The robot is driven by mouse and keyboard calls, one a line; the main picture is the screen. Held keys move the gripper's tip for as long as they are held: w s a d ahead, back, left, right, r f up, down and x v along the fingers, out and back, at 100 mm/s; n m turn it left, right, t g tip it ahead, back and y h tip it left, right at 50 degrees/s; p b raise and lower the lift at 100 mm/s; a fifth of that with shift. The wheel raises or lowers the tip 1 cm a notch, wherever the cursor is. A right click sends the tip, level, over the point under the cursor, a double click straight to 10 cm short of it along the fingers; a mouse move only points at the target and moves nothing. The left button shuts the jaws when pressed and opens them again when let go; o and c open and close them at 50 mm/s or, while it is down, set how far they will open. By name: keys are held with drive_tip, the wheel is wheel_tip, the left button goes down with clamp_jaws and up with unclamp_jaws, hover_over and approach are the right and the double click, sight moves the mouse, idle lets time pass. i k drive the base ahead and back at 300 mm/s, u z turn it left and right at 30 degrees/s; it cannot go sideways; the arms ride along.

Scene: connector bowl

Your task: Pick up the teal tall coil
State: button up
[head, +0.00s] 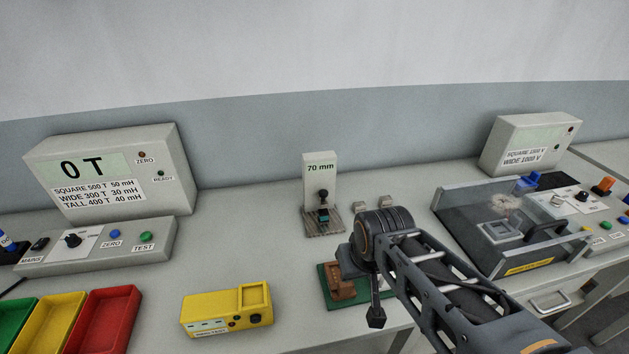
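A small dark teal piece (323,215) sits at the foot of the upright gauge marked 70 mm, under a black knob. It may be the teal tall coil, but it is too small to be sure. My arm reaches in from the lower right. The dark end of my gripper (376,318) hangs low in front of the bench, nearer to me than the gauge and to its right. Its fingers are too small and dark to show whether they are open or shut.
The 70 mm gauge (320,176) stands mid-bench. A green board with a brown block (340,286) lies beside my gripper. A yellow device (227,309) and a red bin (106,318) are left. A clear-lidded box (505,230) is right. Bare bench lies left of the gauge.

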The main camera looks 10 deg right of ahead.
sight(324, 214)
drive_tip(key=k, duration=1)
drive_tip(key=u, duration=1.55)
drive_tip(key=i, duration=1)
drive_tip(key=z, duration=1.3)
